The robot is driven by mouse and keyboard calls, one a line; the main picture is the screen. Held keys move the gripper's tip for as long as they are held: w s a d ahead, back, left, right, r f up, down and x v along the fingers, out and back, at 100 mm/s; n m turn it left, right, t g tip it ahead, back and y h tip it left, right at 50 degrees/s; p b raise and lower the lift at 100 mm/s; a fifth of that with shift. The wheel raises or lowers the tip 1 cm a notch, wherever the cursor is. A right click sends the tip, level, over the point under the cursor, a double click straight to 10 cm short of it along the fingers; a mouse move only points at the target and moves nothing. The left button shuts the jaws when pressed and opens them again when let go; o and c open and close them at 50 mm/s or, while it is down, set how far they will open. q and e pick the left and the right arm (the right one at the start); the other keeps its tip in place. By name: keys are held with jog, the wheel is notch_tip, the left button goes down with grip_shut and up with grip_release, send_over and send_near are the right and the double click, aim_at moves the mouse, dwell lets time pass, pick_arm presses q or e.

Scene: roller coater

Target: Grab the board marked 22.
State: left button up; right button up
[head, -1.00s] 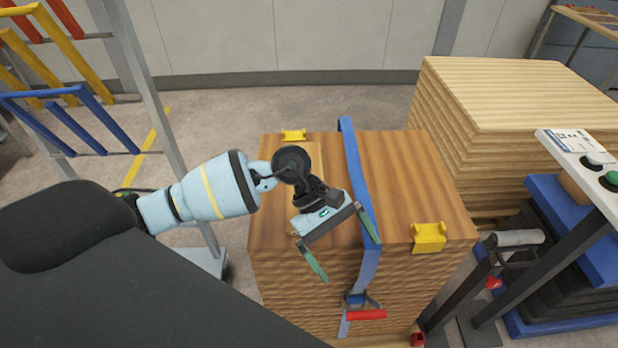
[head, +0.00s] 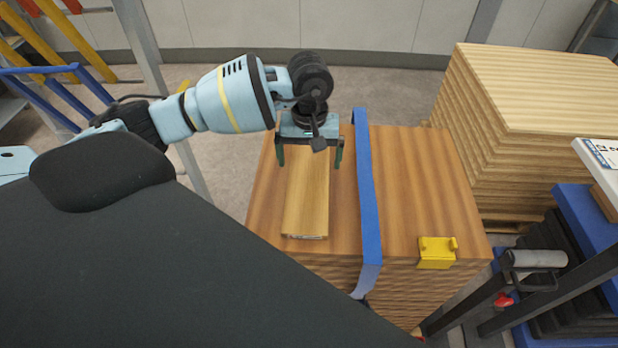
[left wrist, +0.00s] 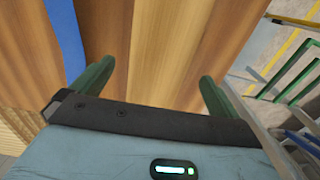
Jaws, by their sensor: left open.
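A light wooden board (head: 307,205) lies flat on the darker stack of boards, left of the blue strap. A small label shows on its near end, too small to read, so I cannot confirm a 22. My left gripper (head: 310,162) is open and empty, pointing down over the far part of the board, one finger on each side of its width. In the left wrist view its green fingers (left wrist: 157,76) are wide apart with wood grain (left wrist: 158,35) between them. I cannot tell whether the fingertips touch anything. My right gripper is not in view.
The blue strap (head: 366,190) runs over the stack (head: 405,180) just right of the gripper. A yellow corner guard (head: 437,253) sits at the stack's near right. A pale board pile (head: 530,90) stands at the right. A rack with coloured bars (head: 50,90) stands at the left.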

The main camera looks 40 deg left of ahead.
aim_at(309, 177)
pick_arm(q)
jog(key=shift+f, duration=0.2)
notch_tip(309, 177, down, 5)
jog(key=shift+r+p, duration=0.1)
jog(key=shift+p, duration=0.3)
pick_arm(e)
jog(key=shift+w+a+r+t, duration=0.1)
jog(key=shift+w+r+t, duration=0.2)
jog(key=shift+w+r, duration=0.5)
pick_arm(q)
jog(key=c, duration=0.9)
jog(key=shift+c, duration=0.7)
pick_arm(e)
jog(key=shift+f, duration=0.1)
pick_arm(q)
jog(key=shift+r, duration=0.1)
